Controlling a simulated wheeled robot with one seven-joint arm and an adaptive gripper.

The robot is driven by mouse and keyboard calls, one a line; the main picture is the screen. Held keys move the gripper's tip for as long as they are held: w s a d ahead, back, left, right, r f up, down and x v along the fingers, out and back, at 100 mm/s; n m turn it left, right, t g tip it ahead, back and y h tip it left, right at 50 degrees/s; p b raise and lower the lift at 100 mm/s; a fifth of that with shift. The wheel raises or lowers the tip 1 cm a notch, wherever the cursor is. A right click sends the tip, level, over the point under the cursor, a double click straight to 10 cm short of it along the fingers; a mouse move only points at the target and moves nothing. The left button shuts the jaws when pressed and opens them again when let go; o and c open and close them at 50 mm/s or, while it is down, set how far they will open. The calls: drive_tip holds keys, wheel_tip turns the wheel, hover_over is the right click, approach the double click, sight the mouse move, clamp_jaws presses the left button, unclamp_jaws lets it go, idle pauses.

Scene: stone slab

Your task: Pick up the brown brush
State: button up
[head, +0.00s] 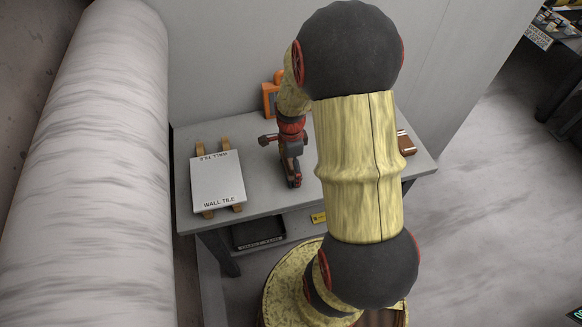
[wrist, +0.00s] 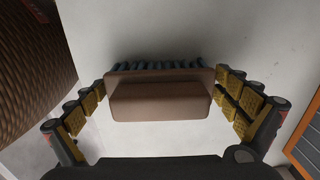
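The brown brush (wrist: 160,98) is in the middle of the wrist view, with a raised block on its back and a row of dark bristles along its far edge. My gripper (wrist: 163,82) is open, with one yellow-padded finger on each side of the brush. The fingertips are close to the brush's ends; firm contact does not show. In the head view my gripper (head: 293,172) points down low over the grey table (head: 258,212). I cannot make out the brush there.
A white wall tile (head: 217,181) on wooden strips lies to the left on the table. An orange frame (head: 269,99) stands at the back by the wall. A brown item (head: 406,143) lies at the right, partly behind my arm. A black tray (head: 258,234) sits below the tabletop.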

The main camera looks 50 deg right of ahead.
drive_tip(key=shift+c, duration=1.2)
drive_tip(key=c, duration=0.7)
drive_tip(key=shift+r, duration=0.1)
drive_tip(key=shift+r, duration=0.6)
wheel_tip(320, 180, up, 2)
drive_tip(key=shift+r+p, duration=0.2)
drive_tip(key=shift+p, duration=0.45)
drive_tip(key=s+d+r+p, duration=0.2)
drive_tip(key=s+d+r, duration=0.2)
drive_tip(key=s, duration=0.1)
drive_tip(key=s+d+r+p, duration=0.2)
drive_tip(key=s+d+r, duration=0.3)
drive_tip(key=shift+s+d+r, duration=0.15)
drive_tip(key=shift+d, duration=0.1)
